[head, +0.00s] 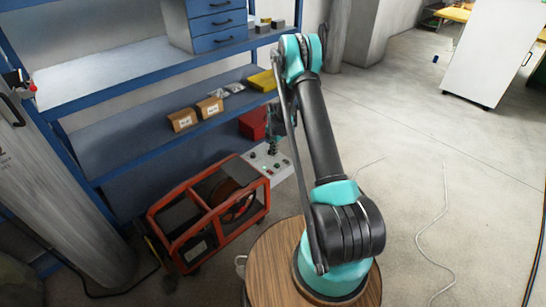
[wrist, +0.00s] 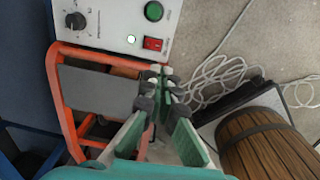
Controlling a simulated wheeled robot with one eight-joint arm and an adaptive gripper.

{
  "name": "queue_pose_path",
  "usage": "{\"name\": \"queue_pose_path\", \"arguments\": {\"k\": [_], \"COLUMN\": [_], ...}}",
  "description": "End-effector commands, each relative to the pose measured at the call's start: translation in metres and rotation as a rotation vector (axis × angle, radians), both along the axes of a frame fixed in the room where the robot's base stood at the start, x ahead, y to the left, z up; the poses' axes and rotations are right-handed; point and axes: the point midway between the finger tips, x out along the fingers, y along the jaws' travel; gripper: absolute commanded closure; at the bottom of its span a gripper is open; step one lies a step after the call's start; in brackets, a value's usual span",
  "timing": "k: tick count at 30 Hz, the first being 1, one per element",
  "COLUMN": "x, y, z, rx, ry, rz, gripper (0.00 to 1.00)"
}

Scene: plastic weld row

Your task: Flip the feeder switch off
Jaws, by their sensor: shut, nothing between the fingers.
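A white control box (head: 280,168) stands behind the red-framed machine in the head view. In the wrist view its white panel (wrist: 108,30) fills the top left. It carries a red rocker switch (wrist: 153,43), the only switch of that kind in view, a small pale green lamp (wrist: 131,39), a round green button (wrist: 153,11) and a black knob (wrist: 75,20). My gripper (wrist: 161,72) is shut and empty. Its tips appear just below the red switch in the wrist view; I cannot tell their height above the panel. In the head view my gripper (head: 271,138) is small and partly hidden by my arm.
The red-framed machine (head: 208,215) with a reel stands in front of the box. A blue shelf rack (head: 150,135) holds two cartons (head: 196,114) and a yellow box (head: 262,81). A wooden round-topped barrel (wrist: 265,150) and loose white cable (wrist: 215,75) are nearby. Open floor lies right.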

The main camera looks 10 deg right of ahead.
Motion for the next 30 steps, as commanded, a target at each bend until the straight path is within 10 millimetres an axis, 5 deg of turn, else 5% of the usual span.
{"name": "queue_pose_path", "arguments": {"k": [23, 30], "x": [0.011, 0.013], "y": [0.007, 0.008], "z": [0.007, -0.006], "rx": [0.037, 0.037], "ry": [-0.053, -0.052], "rz": [0.000, 0.000], "gripper": [1.00, 1.00]}}
